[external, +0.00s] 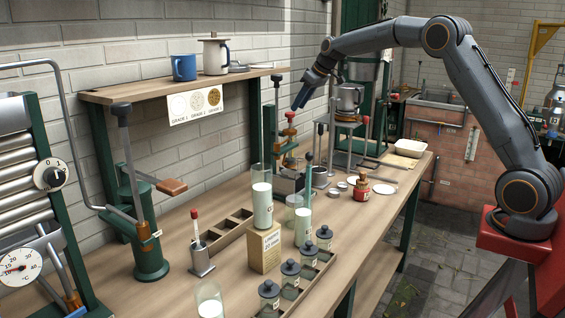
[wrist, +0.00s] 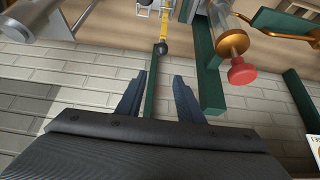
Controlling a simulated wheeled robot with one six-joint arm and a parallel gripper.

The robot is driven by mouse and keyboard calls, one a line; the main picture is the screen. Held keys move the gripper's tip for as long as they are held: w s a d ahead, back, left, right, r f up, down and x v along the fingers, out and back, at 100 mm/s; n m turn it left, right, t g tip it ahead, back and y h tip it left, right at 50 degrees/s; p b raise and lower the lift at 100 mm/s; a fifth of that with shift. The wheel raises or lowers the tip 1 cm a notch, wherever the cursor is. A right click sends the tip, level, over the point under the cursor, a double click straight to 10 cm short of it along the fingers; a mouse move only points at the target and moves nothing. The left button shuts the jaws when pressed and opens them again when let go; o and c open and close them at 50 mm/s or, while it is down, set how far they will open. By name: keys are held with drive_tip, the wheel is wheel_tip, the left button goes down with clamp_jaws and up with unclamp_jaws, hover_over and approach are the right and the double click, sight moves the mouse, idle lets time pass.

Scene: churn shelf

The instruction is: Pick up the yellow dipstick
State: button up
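In the external view, a teal stick (external: 308,178) stands upright among the glass cylinders, and a red-topped stick (external: 195,222) stands in a small metal block at the left. My gripper (external: 301,100) is in the air above the back of the bench, pointing down and left. In the wrist view my gripper (wrist: 158,88) has its two blue fingers apart with nothing held between them. A red knob (wrist: 243,72) on a brass fitting shows to their right.
The wooden bench (external: 180,290) holds a white-filled cylinder (external: 262,205), a cardboard box (external: 264,248), a rack of dark-lidded jars (external: 290,268) and a red jar (external: 361,187). A shelf (external: 150,90) with a blue mug (external: 184,67) is behind. A green lever press (external: 150,250) stands left.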

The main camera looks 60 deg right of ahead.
drive_tip(key=w+f+p, duration=0.3)
drive_tip(key=w+f, duration=0.1)
drive_tip(key=f, duration=1.2)
drive_tip(key=shift+f, duration=0.2)
clamp_jaws()
